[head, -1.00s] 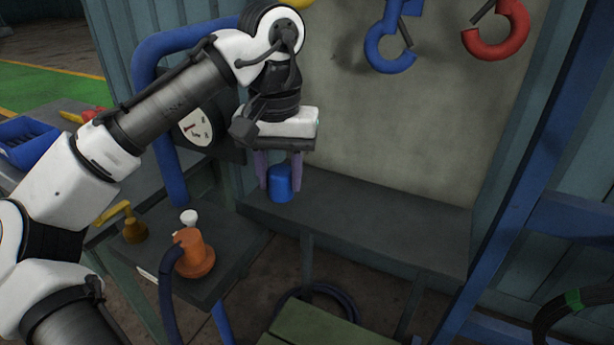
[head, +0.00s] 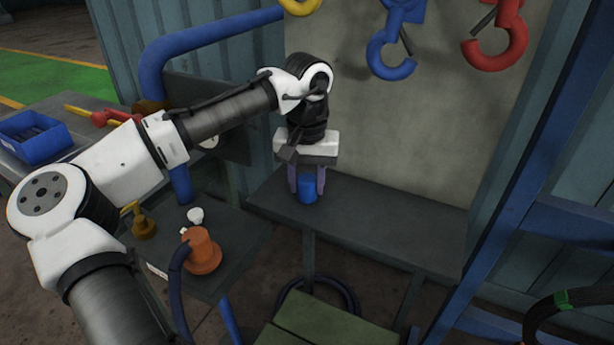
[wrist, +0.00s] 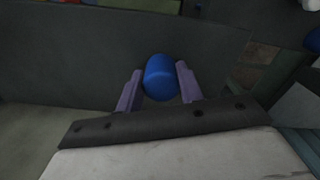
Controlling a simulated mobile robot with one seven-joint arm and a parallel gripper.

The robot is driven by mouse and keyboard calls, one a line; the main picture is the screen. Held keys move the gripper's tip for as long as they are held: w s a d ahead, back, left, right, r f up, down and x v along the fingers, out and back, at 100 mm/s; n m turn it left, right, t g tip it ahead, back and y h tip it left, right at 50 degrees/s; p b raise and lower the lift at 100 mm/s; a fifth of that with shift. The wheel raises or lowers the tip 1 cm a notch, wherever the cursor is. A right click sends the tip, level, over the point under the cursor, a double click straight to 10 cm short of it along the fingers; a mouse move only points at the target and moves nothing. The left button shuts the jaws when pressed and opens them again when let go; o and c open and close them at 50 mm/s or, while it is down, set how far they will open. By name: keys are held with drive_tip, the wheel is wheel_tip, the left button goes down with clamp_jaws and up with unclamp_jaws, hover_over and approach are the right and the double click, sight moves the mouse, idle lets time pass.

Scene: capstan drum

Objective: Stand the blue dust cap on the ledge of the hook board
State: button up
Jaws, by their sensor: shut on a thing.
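The blue dust cap (head: 307,190) is a short blue cylinder, upright, between the two purple fingers of my gripper (head: 307,182). My gripper is shut on it and points down over the left part of the dark ledge (head: 390,215) of the hook board (head: 410,130). In the wrist view the blue cap (wrist: 160,77) sits between the fingertips (wrist: 160,85), with the dark ledge surface (wrist: 70,60) behind it. I cannot tell whether the cap's bottom touches the ledge.
Blue (head: 392,55) and red (head: 497,45) hooks hang on the board above. An orange fitting with a hose (head: 202,250) and a small white knob (head: 195,216) stand on the left bench. A blue bin (head: 35,137) is farther left. The ledge's right part is clear.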

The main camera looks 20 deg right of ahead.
sight(307, 179)
drive_tip(key=shift+f, duration=0.15)
drive_tip(key=o, duration=1)
drive_tip(key=shift+o, duration=0.2)
wheel_tip(307, 179, up, 12)
drive_tip(key=b, duration=0.1)
